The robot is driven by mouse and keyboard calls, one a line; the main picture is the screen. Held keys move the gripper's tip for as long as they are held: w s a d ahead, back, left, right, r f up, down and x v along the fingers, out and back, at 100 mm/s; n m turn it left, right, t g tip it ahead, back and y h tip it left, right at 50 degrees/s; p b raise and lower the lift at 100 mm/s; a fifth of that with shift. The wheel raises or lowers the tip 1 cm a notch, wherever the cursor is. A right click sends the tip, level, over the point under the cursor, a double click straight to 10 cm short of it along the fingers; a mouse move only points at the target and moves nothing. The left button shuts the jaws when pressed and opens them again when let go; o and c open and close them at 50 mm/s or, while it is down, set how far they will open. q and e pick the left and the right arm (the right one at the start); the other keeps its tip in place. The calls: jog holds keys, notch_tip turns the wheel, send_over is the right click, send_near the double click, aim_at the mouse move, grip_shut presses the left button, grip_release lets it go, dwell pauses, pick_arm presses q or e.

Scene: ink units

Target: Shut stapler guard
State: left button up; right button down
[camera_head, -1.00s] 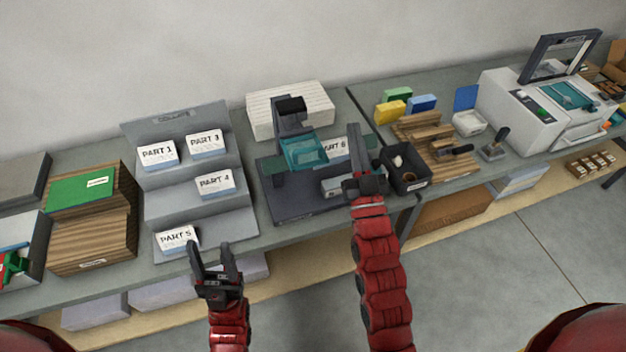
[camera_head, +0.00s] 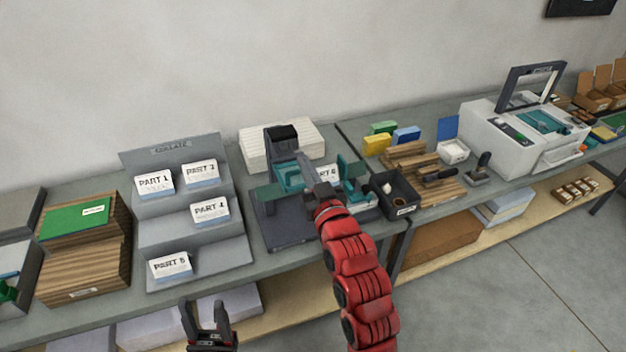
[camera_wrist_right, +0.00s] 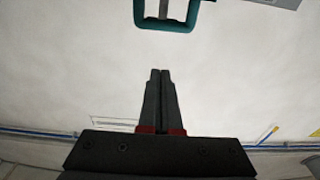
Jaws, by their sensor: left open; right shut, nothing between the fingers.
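The stapler (camera_head: 283,137) stands on a dark base plate (camera_head: 283,233) in the middle of the table, with a black head and teal parts. Its teal guard (camera_head: 286,175) shows below the head, partly hidden by my right gripper; I cannot tell how far it is tilted. A PART 6 paper stack (camera_head: 326,176) lies at its right. My right gripper (camera_head: 303,160) is shut and empty, in front of the guard. In the right wrist view its fingers (camera_wrist_right: 160,75) are together, below a teal frame (camera_wrist_right: 168,22) and apart from it. My left gripper (camera_head: 205,312) is open and empty, below the table's front edge.
A grey collating rack (camera_head: 170,145) with labelled paper stacks stands at the left. A white paper block (camera_head: 250,152) lies behind the stapler. A black bin (camera_head: 398,207) stands close at its right, and a printer-like machine (camera_head: 495,135) farther right.

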aim_at(302, 186)
jog(key=x, duration=0.1)
jog(key=p+x, duration=0.1)
jog(key=x, duration=0.1)
jog(key=shift+w+r, duration=0.1)
jog(key=shift+r, duration=0.15)
notch_tip(302, 186, down, 3)
jog(key=shift+f+p, duration=0.1)
jog(key=shift+p, duration=1)
jog(key=shift+s+f, duration=0.2)
jog(key=shift+f, duration=0.4)
